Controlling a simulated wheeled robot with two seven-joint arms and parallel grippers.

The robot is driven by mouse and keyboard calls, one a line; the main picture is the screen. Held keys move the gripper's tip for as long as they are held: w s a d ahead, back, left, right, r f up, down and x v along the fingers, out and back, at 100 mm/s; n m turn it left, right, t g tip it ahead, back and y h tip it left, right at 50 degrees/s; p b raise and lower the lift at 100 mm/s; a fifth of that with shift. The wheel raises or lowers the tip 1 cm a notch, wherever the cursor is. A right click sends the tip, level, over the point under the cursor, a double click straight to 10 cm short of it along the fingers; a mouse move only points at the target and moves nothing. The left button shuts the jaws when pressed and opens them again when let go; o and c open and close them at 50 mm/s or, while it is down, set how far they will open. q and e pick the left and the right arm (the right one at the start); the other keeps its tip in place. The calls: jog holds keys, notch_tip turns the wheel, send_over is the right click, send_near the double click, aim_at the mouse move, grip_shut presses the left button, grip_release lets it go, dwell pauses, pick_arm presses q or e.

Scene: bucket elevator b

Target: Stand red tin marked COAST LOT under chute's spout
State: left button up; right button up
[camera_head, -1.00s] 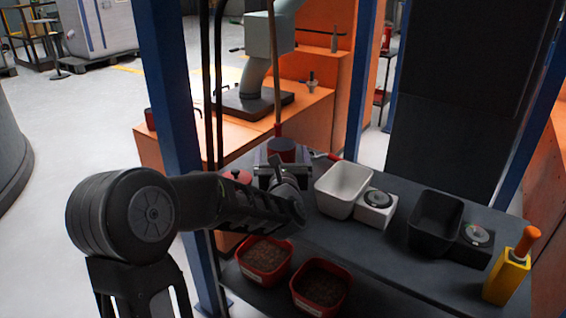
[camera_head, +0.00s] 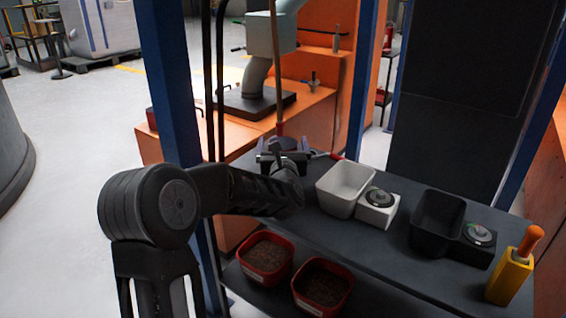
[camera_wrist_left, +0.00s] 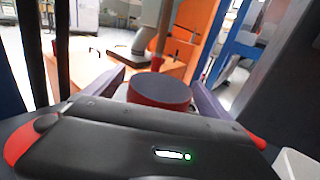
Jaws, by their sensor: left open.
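In the left wrist view a red tin (camera_wrist_left: 160,91) with a dark top stands upright between the two fingers of my left gripper (camera_wrist_left: 155,88). No marking on it is readable. In the head view my left gripper (camera_head: 281,158) is open at the shelf's far left end, and it mostly hides the tin. I cannot tell whether the fingers touch it. A grey-green bent pipe (camera_head: 256,76), which looks like the chute's spout, points down over a dark plate (camera_head: 255,103) on the orange bench beyond. My right gripper is not in view.
The dark shelf (camera_head: 390,245) holds a white bin (camera_head: 345,187) with a dial, a black bin (camera_head: 437,218) with a dial, and an orange-handled yellow block (camera_head: 510,278). Two red trays (camera_head: 266,258) sit lower. Blue posts (camera_head: 172,80) stand between shelf and bench.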

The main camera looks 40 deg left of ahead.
pick_arm(q)
jog(key=shift+x, duration=1.05)
jog(key=shift+d, duration=0.1)
jog(key=shift+c, duration=0.5)
jog(key=c, duration=1.4)
